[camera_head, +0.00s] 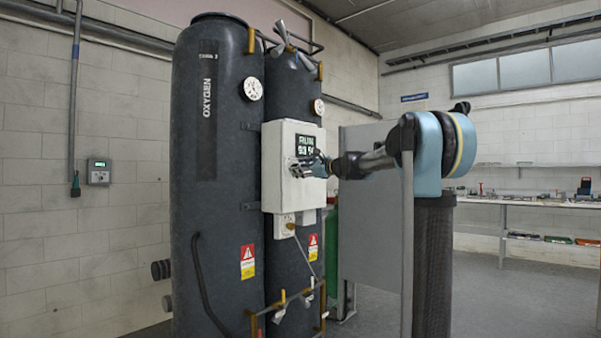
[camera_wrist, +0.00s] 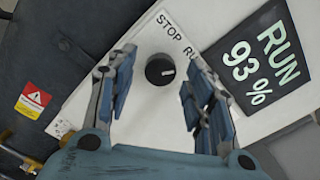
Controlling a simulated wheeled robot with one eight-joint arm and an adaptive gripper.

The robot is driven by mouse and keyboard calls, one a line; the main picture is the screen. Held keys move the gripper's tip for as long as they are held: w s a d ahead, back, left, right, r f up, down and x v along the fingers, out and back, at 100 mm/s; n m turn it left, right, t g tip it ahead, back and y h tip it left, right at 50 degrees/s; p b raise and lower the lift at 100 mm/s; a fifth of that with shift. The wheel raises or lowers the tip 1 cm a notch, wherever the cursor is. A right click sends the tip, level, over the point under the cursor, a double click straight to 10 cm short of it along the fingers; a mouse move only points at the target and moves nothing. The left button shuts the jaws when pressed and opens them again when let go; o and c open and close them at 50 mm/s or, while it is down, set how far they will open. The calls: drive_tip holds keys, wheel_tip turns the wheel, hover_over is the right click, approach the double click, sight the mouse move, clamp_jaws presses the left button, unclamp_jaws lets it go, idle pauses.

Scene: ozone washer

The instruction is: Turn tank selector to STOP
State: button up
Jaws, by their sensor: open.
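The tank selector is a round black knob (camera_wrist: 160,70) with a white mark, on the white control box (camera_head: 280,190) in front of the dark tanks. STOP and RUN labels (camera_wrist: 178,33) are printed beside the knob. The box's display (camera_wrist: 257,62) reads RUN 93 %. My gripper (camera_wrist: 158,95) is open, with one finger on each side of the knob and apart from it in the wrist view. In the head view my gripper (camera_head: 312,165) is at the front of the box, and the knob is hidden there.
A large oxygen tank (camera_head: 210,220) stands left of the box, with a second tank (camera_head: 292,85) behind the box. A grey panel (camera_head: 370,220) stands to the right. Pipes and valves (camera_head: 290,300) are low in front. Workbenches (camera_head: 530,203) line the far right.

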drive_tip(key=shift+w, duration=0.1)
drive_tip(key=shift+c, duration=0.6)
drive_tip(key=c, duration=1)
drive_tip(key=shift+o, duration=0.2)
drive_tip(key=shift+n, duration=0.3)
drive_tip(key=n, duration=1.1)
drive_tip(key=shift+n, duration=0.4)
